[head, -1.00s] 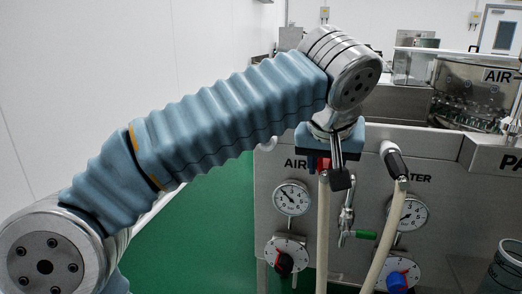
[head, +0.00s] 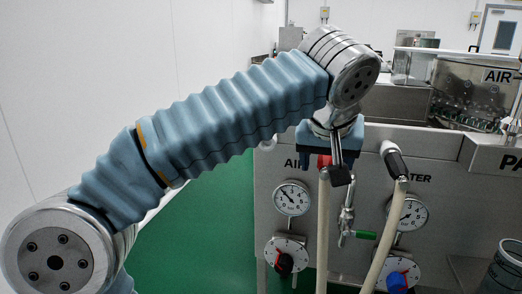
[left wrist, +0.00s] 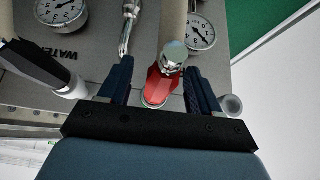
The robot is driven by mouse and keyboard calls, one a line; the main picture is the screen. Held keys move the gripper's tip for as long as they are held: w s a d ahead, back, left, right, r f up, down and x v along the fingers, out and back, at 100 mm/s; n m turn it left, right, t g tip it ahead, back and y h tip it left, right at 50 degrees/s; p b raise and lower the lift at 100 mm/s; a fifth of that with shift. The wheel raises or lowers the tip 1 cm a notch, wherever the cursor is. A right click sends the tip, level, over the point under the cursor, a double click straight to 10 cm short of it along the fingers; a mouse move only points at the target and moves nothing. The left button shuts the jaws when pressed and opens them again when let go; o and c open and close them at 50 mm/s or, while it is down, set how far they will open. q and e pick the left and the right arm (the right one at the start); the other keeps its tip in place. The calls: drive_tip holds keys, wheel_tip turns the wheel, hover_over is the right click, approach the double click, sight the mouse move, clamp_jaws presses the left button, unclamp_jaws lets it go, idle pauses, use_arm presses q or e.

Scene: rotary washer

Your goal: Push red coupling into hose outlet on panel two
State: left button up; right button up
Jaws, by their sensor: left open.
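The red coupling (head: 325,160) is at the panel front (head: 270,185) beside the AIR lettering, on the end of a beige hose (head: 323,225). In the left wrist view the red coupling (left wrist: 160,88), with a shiny metal end, lies between the two dark blue fingers of my left gripper (left wrist: 158,85). The fingers are open, with visible gaps on both sides of it. My left gripper in the head view (head: 338,165) partly covers the coupling. The outlet behind the coupling is hidden, so I cannot tell how far in it sits. My right gripper is out of view.
A black coupling (head: 394,160) with a second beige hose (head: 388,230) is on the WATER side. A metal valve with a green handle (head: 364,235) hangs between the hoses. Gauges (head: 291,198) and knobs (head: 285,262) sit lower. Green floor is free at left.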

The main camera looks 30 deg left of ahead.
use_arm(q)
drive_tip(key=v, duration=1.3)
drive_tip(key=shift+s+r, duration=0.2)
drive_tip(key=shift+r, duration=0.1)
drive_tip(key=shift+d, duration=0.1)
